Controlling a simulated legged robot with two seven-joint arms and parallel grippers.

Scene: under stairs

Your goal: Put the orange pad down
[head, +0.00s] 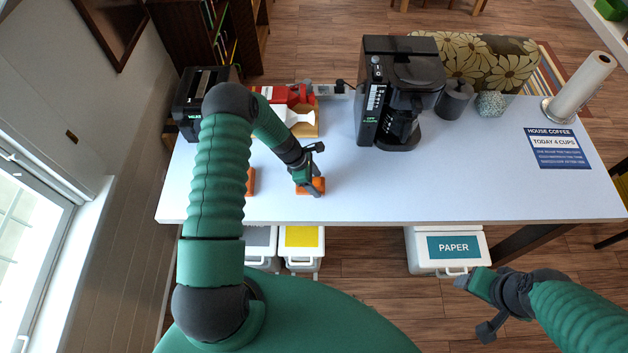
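The orange pad (319,184) is at the front part of the white table, left of the middle. My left gripper (315,190) points down at it, and its fingers cover the pad's middle, with orange showing on both sides. I cannot tell whether the fingers are closed on the pad, or whether the pad touches the tabletop. A second orange piece (251,181) lies to the left, mostly hidden behind my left arm. My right gripper (463,282) is in front of the table's edge, near the paper bin, with no object visible in it.
The white table (440,190) is clear at its middle and front right. A black coffee maker (398,90), a grey canister (454,100), a paper towel roll (582,88) and a coffee sign (557,148) stand or lie there. A red-and-white item (291,105) is behind my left gripper. A paper bin (447,250) is below.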

